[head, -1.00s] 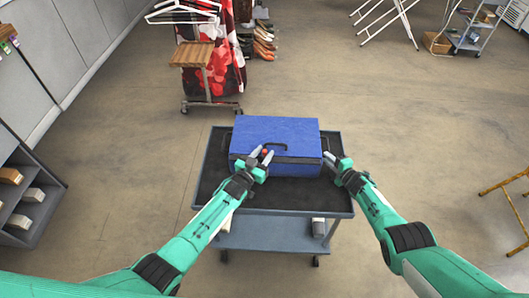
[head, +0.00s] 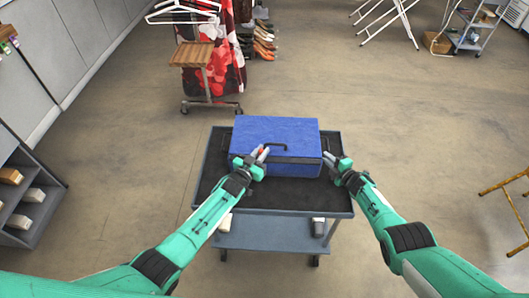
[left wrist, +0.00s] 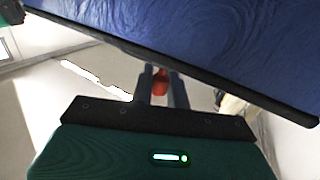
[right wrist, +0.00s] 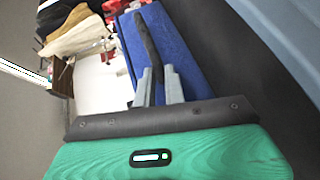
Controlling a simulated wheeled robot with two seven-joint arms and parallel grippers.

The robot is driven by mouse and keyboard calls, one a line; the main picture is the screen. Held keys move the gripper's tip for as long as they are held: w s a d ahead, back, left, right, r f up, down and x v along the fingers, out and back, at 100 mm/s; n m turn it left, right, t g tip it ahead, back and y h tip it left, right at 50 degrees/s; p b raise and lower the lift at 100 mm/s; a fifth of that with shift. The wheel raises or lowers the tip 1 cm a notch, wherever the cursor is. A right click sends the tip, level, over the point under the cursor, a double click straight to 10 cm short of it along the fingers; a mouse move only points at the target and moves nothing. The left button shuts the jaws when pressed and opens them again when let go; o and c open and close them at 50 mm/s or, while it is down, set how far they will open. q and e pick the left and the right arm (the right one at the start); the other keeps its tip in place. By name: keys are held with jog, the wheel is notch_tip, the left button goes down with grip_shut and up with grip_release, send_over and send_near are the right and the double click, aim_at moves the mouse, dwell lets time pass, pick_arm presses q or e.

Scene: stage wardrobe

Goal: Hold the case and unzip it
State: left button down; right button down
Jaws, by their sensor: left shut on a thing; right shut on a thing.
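The blue case (head: 274,133) lies closed on the cart, with a dark band along its front edge. My left gripper (head: 263,152) is at the case's front, left of its middle. It is shut on the small red zip pull (left wrist: 159,84), which shows between its fingers in the left wrist view. My right gripper (head: 333,164) is at the case's right end. It is shut on a black strip, seemingly the side handle (right wrist: 147,45), which runs between its fingers in the right wrist view. The fingers partly hide both held parts.
The grey cart (head: 340,208) has a dark top with free room in front of the case and a lower shelf. A clothes rack (head: 207,80) stands beyond it at the left. A shelf unit (head: 30,205) stands at the far left.

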aim_at(234, 153)
pick_arm(q)
jog(key=a, duration=0.9)
jog(key=shift+a, duration=0.25)
pick_arm(e)
jog(key=shift+d, duration=0.1)
pick_arm(q)
jog(key=c, duration=1.4)
grip_release()
jog(key=shift+a, duration=0.1)
jog(key=shift+c, duration=0.2)
jog(key=shift+s+a+f, duration=0.1)
jog(key=shift+s, duration=0.35)
jog(key=v, duration=1.1)
